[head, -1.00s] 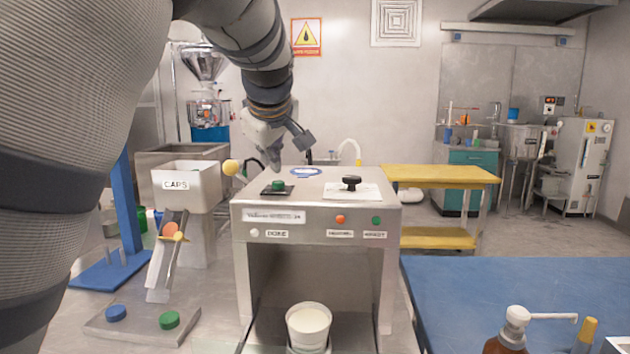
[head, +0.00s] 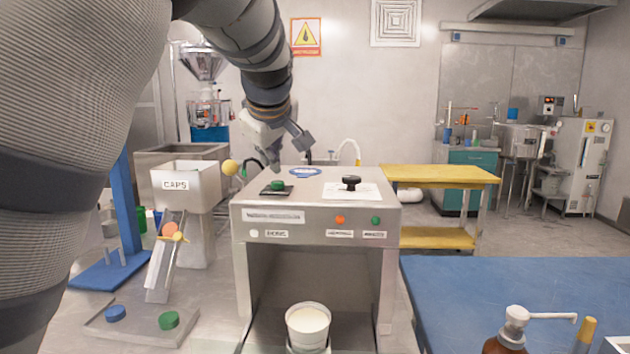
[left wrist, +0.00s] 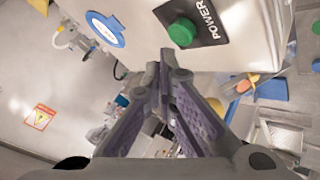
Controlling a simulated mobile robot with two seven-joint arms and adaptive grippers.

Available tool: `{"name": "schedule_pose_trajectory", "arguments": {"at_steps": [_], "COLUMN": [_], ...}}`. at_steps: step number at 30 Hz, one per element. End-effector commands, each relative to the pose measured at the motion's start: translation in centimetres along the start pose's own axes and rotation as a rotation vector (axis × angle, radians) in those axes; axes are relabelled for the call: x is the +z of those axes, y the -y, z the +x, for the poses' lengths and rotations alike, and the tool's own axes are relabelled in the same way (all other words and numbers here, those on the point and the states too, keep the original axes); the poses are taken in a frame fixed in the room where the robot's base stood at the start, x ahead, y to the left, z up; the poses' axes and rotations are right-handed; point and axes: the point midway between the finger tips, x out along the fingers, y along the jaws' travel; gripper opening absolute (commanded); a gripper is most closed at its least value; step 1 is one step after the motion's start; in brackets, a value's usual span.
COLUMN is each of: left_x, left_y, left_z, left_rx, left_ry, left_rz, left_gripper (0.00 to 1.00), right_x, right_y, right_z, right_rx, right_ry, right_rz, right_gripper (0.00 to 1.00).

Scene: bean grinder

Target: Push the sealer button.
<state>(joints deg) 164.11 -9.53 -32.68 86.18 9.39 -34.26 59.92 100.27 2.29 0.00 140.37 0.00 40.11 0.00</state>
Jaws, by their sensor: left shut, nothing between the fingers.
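The sealer (head: 370,214) is a metal box-shaped machine standing in the middle of the head view. A green button (head: 278,185) sits on a black plate at the top left of it. In the left wrist view this green button (left wrist: 182,33) is beside the word POWER. My left gripper (head: 276,167) is shut and empty, with its tips just above and behind the button. In the left wrist view its closed tips (left wrist: 166,62) appear close to the button; a gap seems to remain, but contact is hard to judge. My right gripper is not in view.
A black knob (head: 351,183) stands on the sealer's top right. A white cup (head: 308,326) stands in the opening below. The CAPS bin (head: 187,187) with its chute is close on the left. A blue table (head: 500,285) lies right, with a pump bottle (head: 514,330).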

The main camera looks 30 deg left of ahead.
Motion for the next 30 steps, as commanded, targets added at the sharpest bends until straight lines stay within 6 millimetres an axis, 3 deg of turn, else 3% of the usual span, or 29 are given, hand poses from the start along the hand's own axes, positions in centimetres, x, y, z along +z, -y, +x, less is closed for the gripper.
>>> {"name": "schedule_pose_trajectory", "arguments": {"at_steps": [30], "left_x": [0.74], "left_y": [0.69], "left_z": [1.0], "left_rx": [0.0], "left_ry": [0.0], "left_rz": [0.001], "left_gripper": [0.0], "right_x": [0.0], "right_y": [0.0], "right_z": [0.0], "right_rx": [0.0], "right_ry": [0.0], "right_rz": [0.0], "right_gripper": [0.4]}}
